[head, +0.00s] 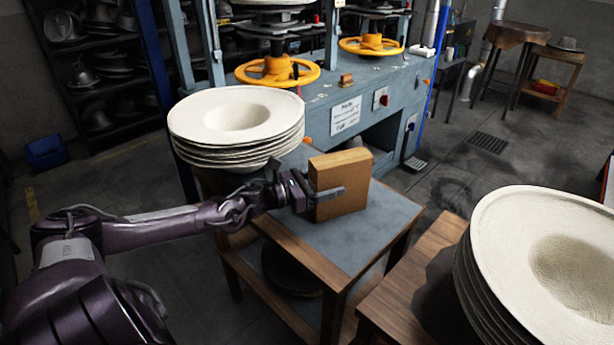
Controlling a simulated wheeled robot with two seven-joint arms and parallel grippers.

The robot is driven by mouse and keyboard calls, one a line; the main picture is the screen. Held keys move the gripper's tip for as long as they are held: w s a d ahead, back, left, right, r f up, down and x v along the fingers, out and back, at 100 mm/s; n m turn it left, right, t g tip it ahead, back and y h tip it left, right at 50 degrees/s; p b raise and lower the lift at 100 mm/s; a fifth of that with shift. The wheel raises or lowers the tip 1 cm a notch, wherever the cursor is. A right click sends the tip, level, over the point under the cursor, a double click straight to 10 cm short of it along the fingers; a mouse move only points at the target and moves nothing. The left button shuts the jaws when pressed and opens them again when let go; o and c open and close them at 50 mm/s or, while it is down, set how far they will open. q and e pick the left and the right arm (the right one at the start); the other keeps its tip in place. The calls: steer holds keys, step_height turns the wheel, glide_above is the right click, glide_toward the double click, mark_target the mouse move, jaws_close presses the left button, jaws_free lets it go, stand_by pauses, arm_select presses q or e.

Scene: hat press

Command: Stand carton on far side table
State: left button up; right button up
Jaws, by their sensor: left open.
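A brown carton (352,181) stands upright on the grey-topped wooden side table (372,240), near its back edge. My left gripper (328,193) reaches in from the left and is open, right at the carton's left side. One finger shows in front of the carton's near face; the other finger is not clear. I cannot tell whether the fingers touch the carton. My right gripper is out of view.
A stack of cream hat bodies (236,120) stands behind my left forearm. Another stack (545,260) is at the near right on a wooden table (415,285). The blue press (370,100) stands behind. The side table's front part is clear.

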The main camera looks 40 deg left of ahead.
arm_select(q)
steer(key=shift+s+a, duration=0.25)
steer(key=shift+s, duration=0.2)
steer(key=p+v, duration=0.3)
steer(key=v, duration=0.7)
steer(key=shift+s+p, duration=0.25)
steer(key=shift+p, duration=0.05)
